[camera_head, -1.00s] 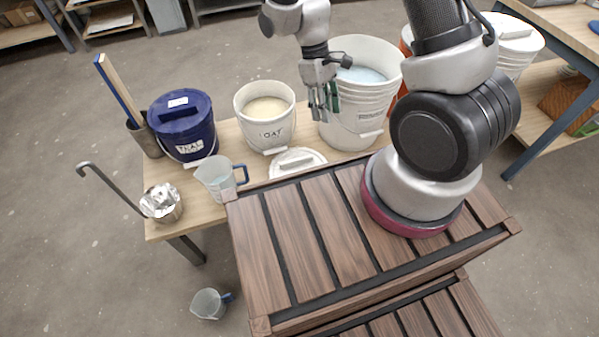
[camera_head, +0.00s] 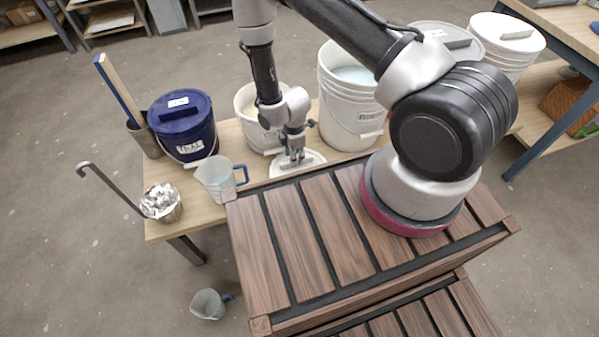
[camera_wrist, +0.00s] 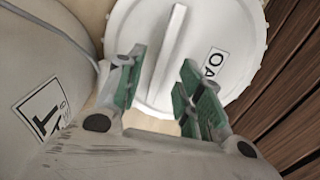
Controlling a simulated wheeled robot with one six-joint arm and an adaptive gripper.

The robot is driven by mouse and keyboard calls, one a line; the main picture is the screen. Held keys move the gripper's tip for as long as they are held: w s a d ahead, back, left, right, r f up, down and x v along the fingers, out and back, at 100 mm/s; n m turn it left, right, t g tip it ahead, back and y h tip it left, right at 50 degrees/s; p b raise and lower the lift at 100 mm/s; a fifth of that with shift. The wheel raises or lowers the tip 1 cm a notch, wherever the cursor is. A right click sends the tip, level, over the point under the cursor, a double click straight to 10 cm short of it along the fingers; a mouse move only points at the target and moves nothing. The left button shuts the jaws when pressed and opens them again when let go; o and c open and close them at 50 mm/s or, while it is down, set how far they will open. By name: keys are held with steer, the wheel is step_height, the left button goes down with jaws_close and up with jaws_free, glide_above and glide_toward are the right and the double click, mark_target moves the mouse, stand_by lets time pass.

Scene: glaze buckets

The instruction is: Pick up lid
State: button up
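The white round lid (camera_head: 283,171) lies on the wooden bench in front of the cream bucket (camera_head: 248,104). In the wrist view the lid (camera_wrist: 231,35) has a raised bar handle (camera_wrist: 168,45) across it and a label reading "OA", partly hidden by a finger. My gripper (camera_head: 294,157) points down at the lid and covers part of it in the head view. In the wrist view my gripper (camera_wrist: 162,88) is open, with green-padded fingertips on either side of the handle's near end. Whether they touch the lid I cannot tell.
A blue lidded bucket (camera_head: 182,125) and a clear jug (camera_head: 217,178) stand left of the lid. A large white bucket of pale liquid (camera_head: 345,110) stands to the right. The slatted wooden crate (camera_head: 300,235) is close in front. The cream bucket's wall (camera_wrist: 35,75) is close beside my gripper.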

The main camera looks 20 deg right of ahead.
steer(key=shift+f, duration=1.4)
steer(key=shift+f, duration=0.15)
jaws_close()
